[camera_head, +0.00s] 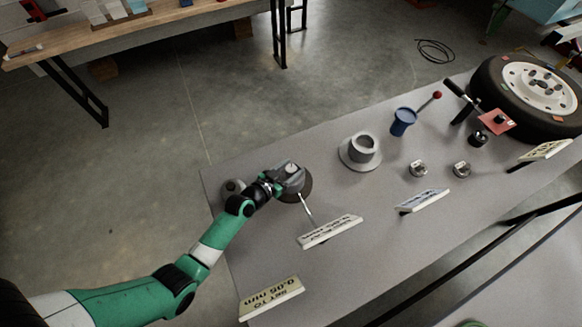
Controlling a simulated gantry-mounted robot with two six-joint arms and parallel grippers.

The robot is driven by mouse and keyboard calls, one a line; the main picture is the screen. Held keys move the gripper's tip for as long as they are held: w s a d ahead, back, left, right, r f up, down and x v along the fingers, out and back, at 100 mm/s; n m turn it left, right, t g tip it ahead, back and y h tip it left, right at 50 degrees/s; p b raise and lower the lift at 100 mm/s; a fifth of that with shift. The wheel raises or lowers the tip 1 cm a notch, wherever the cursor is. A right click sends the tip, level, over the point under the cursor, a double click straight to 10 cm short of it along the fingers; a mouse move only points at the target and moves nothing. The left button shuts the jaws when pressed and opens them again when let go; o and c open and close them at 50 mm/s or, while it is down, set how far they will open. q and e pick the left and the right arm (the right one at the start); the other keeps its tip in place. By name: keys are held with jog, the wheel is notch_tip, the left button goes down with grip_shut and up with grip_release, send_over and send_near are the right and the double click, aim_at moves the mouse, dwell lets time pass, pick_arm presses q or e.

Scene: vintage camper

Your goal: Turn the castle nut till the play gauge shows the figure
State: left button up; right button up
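My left gripper (289,180) reaches in from the left and is over a dark round base (307,186) near the left end of the grey table. The castle nut cannot be made out; the gripper covers the top of that base. Whether the fingers are open or shut does not show. A thin pale rod (306,208) sticks out from beside the gripper toward the front. A white plate with upside-down print (330,231), perhaps the play gauge readout, is too small to read surely. My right gripper is not in view.
A grey flanged hub (362,150), a blue cup (403,121), two small metal pieces (418,169) (461,169) and another sign (423,200) stand to the right. A wheel with a tyre (535,85) lies at the far right.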

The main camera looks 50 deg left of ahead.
pick_arm(q)
jog(key=shift+o, duration=0.7)
jog(key=shift+s+r, duration=0.15)
jog(key=shift+s, duration=0.05)
jog(key=p+v, duration=0.2)
jog(key=v, duration=0.9)
